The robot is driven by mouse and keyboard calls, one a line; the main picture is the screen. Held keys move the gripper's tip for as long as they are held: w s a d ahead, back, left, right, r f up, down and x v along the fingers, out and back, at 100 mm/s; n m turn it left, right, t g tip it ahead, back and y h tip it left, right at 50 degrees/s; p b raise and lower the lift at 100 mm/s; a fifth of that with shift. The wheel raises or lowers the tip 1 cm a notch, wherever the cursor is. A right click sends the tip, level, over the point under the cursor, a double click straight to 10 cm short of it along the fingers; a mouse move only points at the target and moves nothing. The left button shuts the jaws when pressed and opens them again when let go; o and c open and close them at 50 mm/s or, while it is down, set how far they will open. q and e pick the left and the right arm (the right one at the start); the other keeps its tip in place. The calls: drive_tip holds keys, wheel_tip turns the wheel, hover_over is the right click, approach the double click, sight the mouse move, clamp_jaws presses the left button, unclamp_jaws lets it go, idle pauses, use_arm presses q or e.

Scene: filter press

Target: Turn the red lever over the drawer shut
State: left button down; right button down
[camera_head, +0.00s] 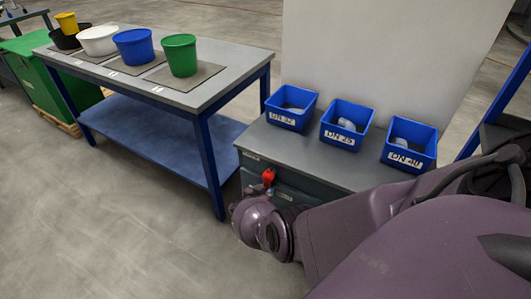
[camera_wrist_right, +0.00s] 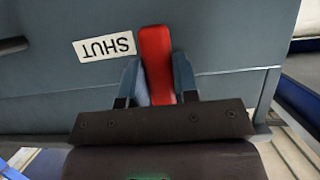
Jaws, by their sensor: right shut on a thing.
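The red lever (camera_head: 268,176) is on the front of the grey drawer cabinet (camera_head: 257,165), just under its top edge. In the right wrist view the red lever (camera_wrist_right: 156,62) stands between the two fingers of my right gripper (camera_wrist_right: 158,85), which is shut on it. A white label reading SHUT (camera_wrist_right: 104,46) is on the panel beside the lever; it appears upside down. In the head view my right arm hides most of the cabinet front and the gripper's fingers. My left gripper is not in view.
Three blue bins (camera_head: 346,124) with labels stand on the cabinet top. To the left is a blue-framed table (camera_head: 215,95) with a green bucket (camera_head: 180,55), a blue bucket (camera_head: 134,48) and a white bucket (camera_head: 98,40). The floor in front of the table is clear.

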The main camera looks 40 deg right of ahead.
drive_tip(key=shift+s, duration=0.1)
drive_tip(key=c, duration=0.9)
unclamp_jaws()
drive_tip(key=shift+r, duration=0.1)
